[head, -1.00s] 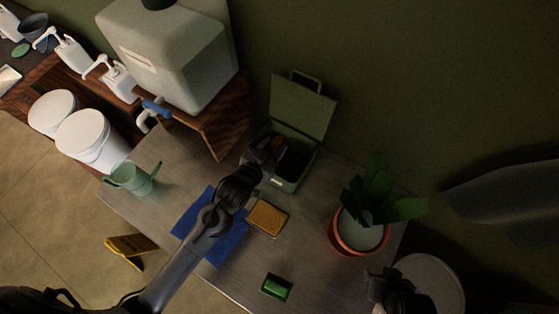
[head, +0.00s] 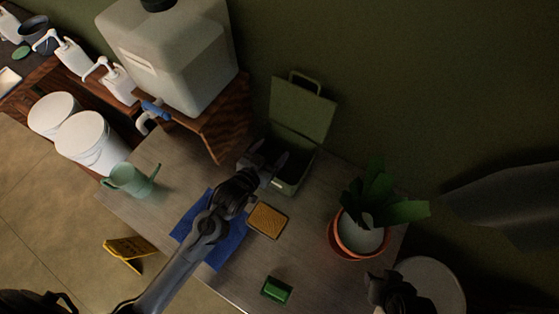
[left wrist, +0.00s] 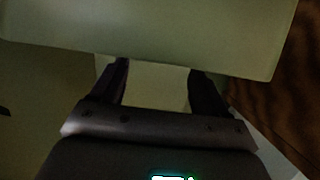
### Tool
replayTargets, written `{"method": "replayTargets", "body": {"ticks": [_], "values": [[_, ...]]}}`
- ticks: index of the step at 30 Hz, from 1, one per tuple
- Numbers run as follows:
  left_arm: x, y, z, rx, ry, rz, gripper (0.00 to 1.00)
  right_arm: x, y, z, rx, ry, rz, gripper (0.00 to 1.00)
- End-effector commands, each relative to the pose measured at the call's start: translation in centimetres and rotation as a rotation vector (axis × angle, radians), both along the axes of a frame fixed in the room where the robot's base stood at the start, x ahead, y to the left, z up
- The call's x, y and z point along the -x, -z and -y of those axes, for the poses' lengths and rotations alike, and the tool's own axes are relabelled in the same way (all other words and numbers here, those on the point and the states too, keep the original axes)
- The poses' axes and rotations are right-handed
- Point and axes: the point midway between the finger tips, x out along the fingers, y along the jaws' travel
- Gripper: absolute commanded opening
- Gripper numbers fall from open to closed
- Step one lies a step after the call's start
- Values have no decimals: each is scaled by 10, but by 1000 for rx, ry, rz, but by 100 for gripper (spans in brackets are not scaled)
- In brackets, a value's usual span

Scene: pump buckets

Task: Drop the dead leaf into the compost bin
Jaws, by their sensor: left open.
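The compost bin (head: 292,183) is a green box with its lid (head: 302,105) raised, at the back of the grey table against the wall. My left gripper (head: 270,163) is open at the bin's mouth, with its fingers spread over the dark inside. In the left wrist view its two fingers (left wrist: 160,82) stand apart with nothing seen between them but a pale surface. No dead leaf is visible now; the bin's inside is dark and partly hidden by the gripper. My right gripper (head: 388,288) is dark at the lower right, its jaws unclear.
A potted plant (head: 358,238) stands right of the bin. A tan sponge (head: 268,220), a blue cloth (head: 228,245) and a green block (head: 276,290) lie in front. A watering can (head: 130,180) stands at the left. A large tank (head: 175,55) on a wooden stand is close left.

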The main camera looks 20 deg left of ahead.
Motion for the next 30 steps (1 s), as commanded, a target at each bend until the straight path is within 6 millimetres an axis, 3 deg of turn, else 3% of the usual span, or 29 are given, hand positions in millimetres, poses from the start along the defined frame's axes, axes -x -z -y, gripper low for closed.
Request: {"method": "replayTargets", "body": {"ticks": [15, 21, 30], "values": [[77, -22, -15, 0, 0, -1, 75, 0, 15, -1, -4, 3, 0, 43], [88, -27, -17, 0, 0, -1, 75, 0, 16, -2, -8, 6, 1, 43], [89, -28, -17, 0, 0, 0, 75, 0, 16, -2, -9, 6, 0, 43]]}}
